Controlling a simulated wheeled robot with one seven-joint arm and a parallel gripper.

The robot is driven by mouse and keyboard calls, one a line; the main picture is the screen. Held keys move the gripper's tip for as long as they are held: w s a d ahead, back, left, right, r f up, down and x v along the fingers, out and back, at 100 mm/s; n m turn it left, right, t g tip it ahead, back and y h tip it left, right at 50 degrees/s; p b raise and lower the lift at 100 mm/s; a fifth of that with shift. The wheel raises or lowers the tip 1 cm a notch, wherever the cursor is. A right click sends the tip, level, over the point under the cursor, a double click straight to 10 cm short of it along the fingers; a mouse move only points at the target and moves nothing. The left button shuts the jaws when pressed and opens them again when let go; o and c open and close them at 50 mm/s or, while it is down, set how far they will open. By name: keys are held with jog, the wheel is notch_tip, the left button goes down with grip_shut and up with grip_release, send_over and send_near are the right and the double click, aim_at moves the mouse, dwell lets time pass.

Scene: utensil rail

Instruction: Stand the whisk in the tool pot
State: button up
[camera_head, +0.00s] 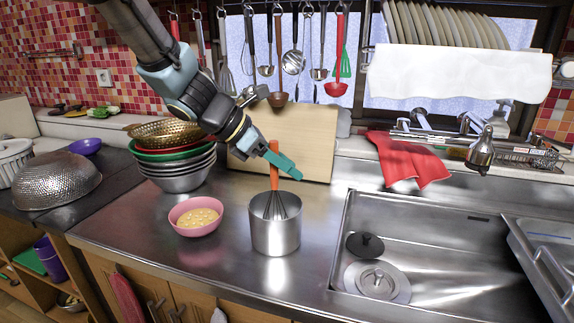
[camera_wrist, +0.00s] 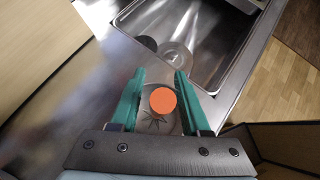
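The whisk stands nearly upright with its wire head inside the steel tool pot (camera_head: 275,236) on the counter. Its orange handle (camera_head: 274,183) rises above the pot rim. My gripper (camera_head: 290,170) is at the upper part of the handle, and its teal fingers cross in front of it in the head view. In the wrist view, the round handle end (camera_wrist: 162,99) lies between the two fingers of my gripper (camera_wrist: 159,76). The fingers are apart, with a narrow gap on each side of the handle. The whisk wires show partly below the handle end.
A pink bowl (camera_head: 195,217) of yellow food stands left of the pot. Stacked bowls and a colander (camera_head: 165,131) stand behind it. A cutting board (camera_head: 312,145) leans behind the pot. The sink (camera_head: 440,260) is to the right. Utensils hang from the rail above.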

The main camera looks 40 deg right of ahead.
jog(key=shift+o, duration=0.8)
jog(key=v, duration=1.1)
jog(key=shift+b, duration=0.4)
jog(key=shift+d+f, duration=0.1)
jog(key=w+a+f+m+t+y, duration=0.1)
jog(key=w+a+f+m+y, duration=0.1)
jog(key=a, duration=1)
jog(key=w+a+f+m+t+y, duration=0.2)
jog(key=a+f+m, duration=0.5)
jog(key=a, duration=0.5)
jog(key=w+a+f+m+t+y, duration=0.2)
jog(key=a+f, duration=0.5)
jog(key=a, duration=0.5)
jog(key=w+m+y, duration=0.1)
jog(key=m+y, duration=0.1)
jog(key=m, duration=0.1)
jog(key=shift+y, duration=0.3)
